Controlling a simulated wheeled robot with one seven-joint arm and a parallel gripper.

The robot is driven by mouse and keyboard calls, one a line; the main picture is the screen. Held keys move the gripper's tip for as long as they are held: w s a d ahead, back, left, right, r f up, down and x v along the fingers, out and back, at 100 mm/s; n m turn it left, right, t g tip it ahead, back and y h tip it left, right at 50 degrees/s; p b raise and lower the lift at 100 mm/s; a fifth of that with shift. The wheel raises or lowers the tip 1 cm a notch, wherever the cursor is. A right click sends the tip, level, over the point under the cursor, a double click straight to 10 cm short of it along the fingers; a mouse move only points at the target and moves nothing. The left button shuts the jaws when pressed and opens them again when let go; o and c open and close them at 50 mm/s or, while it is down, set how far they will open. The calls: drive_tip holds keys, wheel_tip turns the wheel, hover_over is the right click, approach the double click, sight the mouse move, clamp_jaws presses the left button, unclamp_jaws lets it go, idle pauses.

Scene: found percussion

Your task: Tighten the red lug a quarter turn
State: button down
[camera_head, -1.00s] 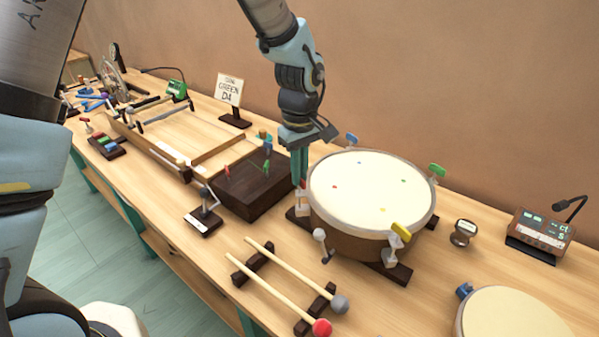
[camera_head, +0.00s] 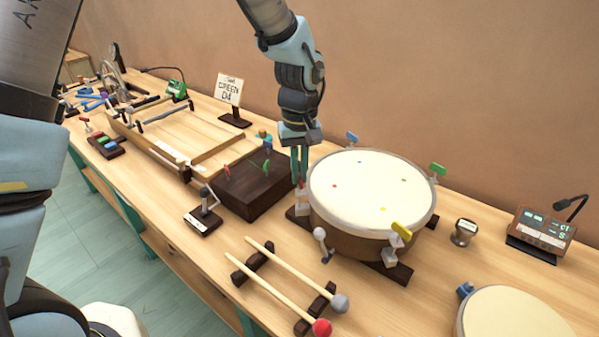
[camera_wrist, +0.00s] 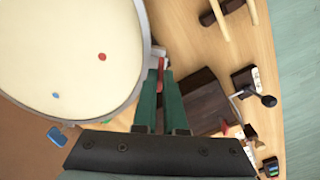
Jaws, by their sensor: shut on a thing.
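The drum (camera_head: 370,190) stands on the bench with a pale head and small coloured dots near its rim. The red lug (camera_wrist: 161,72) is at the drum's rim, between my fingertips in the wrist view; in the head view it is mostly hidden by my fingers. My gripper (camera_head: 300,183) points straight down at the drum's left side and is shut on the red lug. The drum also fills the upper left of the wrist view (camera_wrist: 70,45). Blue (camera_head: 352,137), green (camera_head: 437,169) and yellow (camera_head: 401,230) lugs sit around the same rim.
A dark wooden box (camera_head: 250,190) stands close left of my gripper. Two mallets (camera_head: 285,285) lie on a rack in front. A chrome-armed stand (camera_head: 204,215), a small round device (camera_head: 464,232), a display unit (camera_head: 540,234) and a second drum (camera_head: 515,315) are nearby.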

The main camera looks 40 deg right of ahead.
drive_tip(key=m, duration=0.3)
drive_tip(key=shift+m, duration=0.4)
drive_tip(key=m, duration=0.3)
drive_tip(key=shift+m, duration=0.3)
drive_tip(key=m+p, duration=0.1)
drive_tip(key=m, duration=0.4)
drive_tip(key=shift+m, duration=0.4)
drive_tip(key=c, duration=1)
unclamp_jaws()
drive_tip(key=shift+r, duration=0.1)
wheel_tip(320, 180, up, 11)
drive_tip(key=b, duration=0.2)
drive_tip(key=shift+f, duration=0.2)
